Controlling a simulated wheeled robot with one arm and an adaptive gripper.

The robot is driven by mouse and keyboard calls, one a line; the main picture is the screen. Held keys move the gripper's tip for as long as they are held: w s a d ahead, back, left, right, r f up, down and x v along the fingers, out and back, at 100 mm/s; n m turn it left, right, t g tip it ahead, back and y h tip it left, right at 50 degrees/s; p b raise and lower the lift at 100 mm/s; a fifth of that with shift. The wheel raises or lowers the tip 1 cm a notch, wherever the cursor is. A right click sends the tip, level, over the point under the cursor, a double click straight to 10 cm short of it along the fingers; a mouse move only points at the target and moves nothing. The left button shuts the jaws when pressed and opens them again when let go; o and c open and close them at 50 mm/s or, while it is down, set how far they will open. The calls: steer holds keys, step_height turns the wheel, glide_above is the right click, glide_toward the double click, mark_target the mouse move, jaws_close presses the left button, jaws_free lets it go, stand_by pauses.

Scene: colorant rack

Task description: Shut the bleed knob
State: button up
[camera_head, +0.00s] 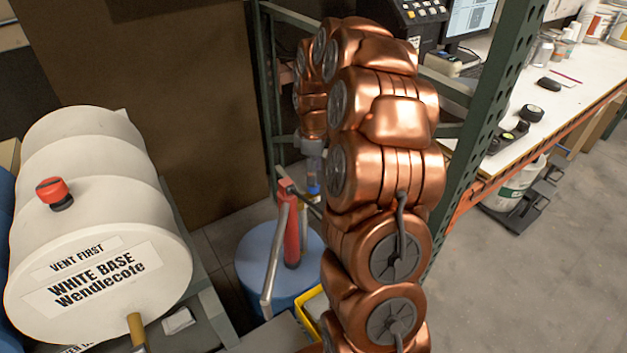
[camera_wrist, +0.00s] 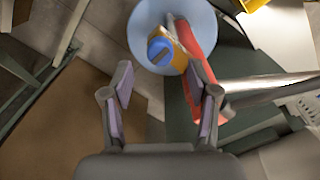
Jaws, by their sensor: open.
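A blue knob (camera_wrist: 159,48) sits on a brass-coloured fitting at the top of a red hand pump (camera_wrist: 202,40) in the wrist view. A slot or dark bar runs across the knob. The red pump (camera_head: 291,232) with its long grey lever stands on a blue drum (camera_head: 255,262) in the head view, where a small blue part (camera_head: 313,189) shows below my gripper (camera_head: 313,170). My gripper (camera_wrist: 162,80) is open and empty. In the wrist view its fingertips flank the line to the knob, with the knob beyond them; contact is not visible.
A white "White Base" drum (camera_head: 110,285) with a red cap (camera_head: 53,192) lies at the left. Green rack posts (camera_head: 485,130) stand close to my arm. A yellow tray (camera_head: 316,306) is near the blue drum. The grey pump lever (camera_wrist: 265,88) extends right.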

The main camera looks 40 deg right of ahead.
mark_target(314, 189)
steer(key=shift+f+p, duration=0.45)
steer(key=shift+f, duration=1.65)
jaws_close()
